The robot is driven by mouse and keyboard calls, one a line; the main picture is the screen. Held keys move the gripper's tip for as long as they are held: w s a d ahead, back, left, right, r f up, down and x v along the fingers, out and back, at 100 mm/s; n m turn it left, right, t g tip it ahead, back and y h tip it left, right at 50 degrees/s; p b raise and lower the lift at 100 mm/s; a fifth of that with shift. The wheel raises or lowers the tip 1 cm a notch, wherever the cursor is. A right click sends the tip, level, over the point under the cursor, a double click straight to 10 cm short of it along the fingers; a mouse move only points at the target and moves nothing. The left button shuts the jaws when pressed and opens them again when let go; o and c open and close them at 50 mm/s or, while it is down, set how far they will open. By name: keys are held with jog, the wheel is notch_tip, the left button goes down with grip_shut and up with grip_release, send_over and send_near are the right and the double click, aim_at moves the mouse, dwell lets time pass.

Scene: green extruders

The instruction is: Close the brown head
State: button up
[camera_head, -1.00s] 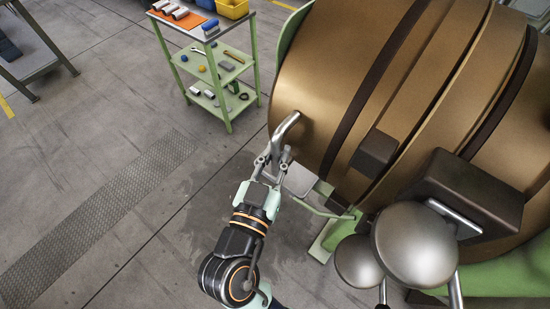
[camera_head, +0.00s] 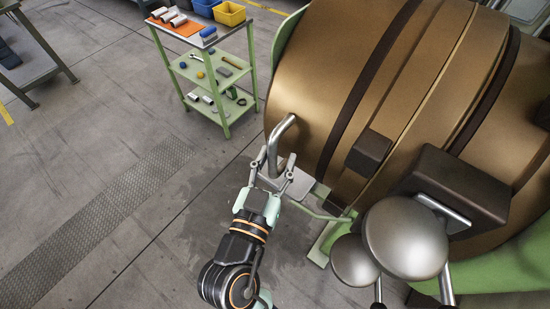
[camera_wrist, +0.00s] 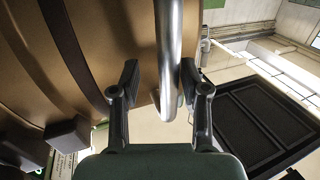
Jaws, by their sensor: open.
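The brown head (camera_head: 305,85) is a large bronze-brown cylinder filling the right of the head view. It also shows at the left of the wrist view (camera_wrist: 110,30). A curved metal handle (camera_head: 283,130) sticks out from its left side. My gripper (camera_head: 273,168) is at the lower end of this handle. In the wrist view the handle (camera_wrist: 169,60) runs down between the two fingers of my open gripper (camera_wrist: 158,82). The handle is nearer the right finger, and a gap shows on its left. I cannot tell whether the right finger touches it.
A green shelf cart (camera_head: 215,75) with small parts and bins stands at the back left. Two round metal knobs (camera_head: 405,238) and a dark block (camera_head: 455,188) are at the right. A grey table (camera_head: 35,60) stands at the far left. The floor left of my arm is clear.

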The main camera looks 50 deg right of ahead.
jog(key=shift+a, duration=0.1)
jog(key=v, duration=1.1)
jog(key=shift+s+a, duration=0.25)
jog(key=shift+a, duration=0.1)
